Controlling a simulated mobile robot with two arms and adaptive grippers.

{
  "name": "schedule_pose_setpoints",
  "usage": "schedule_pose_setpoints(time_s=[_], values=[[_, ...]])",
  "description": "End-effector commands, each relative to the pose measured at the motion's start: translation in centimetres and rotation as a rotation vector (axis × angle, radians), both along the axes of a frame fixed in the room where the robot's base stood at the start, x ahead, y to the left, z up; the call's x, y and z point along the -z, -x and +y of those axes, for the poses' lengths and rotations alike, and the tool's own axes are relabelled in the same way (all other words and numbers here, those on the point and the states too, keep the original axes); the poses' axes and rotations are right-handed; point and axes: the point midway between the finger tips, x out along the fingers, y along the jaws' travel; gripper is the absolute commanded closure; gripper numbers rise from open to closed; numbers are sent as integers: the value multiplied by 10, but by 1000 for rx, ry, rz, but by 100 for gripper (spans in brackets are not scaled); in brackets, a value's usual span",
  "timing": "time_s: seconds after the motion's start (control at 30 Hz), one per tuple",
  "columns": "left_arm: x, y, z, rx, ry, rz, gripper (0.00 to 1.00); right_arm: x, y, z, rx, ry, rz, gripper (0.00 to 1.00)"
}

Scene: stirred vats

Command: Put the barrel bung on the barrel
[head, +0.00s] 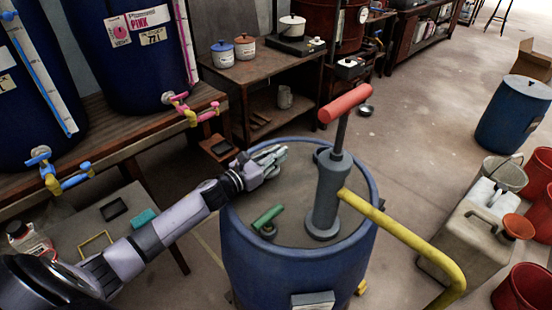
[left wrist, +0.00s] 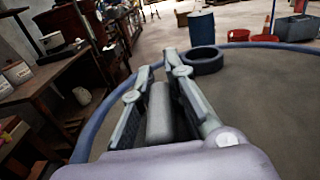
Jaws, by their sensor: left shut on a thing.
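The blue barrel (head: 285,272) stands in the middle of the head view. My left gripper (head: 277,158) is over the far left part of its top, shut on a grey rounded piece that looks like the barrel bung (left wrist: 160,112). In the left wrist view the bung lies between the two fingers (left wrist: 165,85). Beyond the fingertips, a dark open ring (left wrist: 203,61) stands on the barrel top near the rim; the bung is apart from it. In the head view the ring (head: 320,154) is mostly hidden behind the pump. My right gripper is not in view.
A grey hand pump (head: 328,200) with a red handle (head: 344,103) and yellow hose (head: 410,238) stands on the barrel top. A green-handled fitting (head: 268,217) is nearer the front. A wooden bench (head: 255,80) is behind; canisters and red buckets (head: 524,290) stand right.

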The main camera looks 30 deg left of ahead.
Motion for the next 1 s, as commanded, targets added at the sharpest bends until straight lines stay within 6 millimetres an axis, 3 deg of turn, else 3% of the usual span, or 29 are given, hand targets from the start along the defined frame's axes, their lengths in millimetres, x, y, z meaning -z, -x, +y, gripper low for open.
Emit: schedule_pose_setpoints(time_s=[0.1,0.47,0.5,0.7,0.8,1.0], values=[[11,0,0,-1,3,-1,100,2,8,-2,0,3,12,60],[16,0,0,1,1,-2,100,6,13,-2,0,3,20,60],[16,0,0,1,0,-2,86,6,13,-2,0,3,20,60],[15,0,0,0,0,-1,73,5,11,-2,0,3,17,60],[15,0,0,0,0,-1,67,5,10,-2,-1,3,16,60],[15,0,0,0,0,-1,67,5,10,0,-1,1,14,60]])
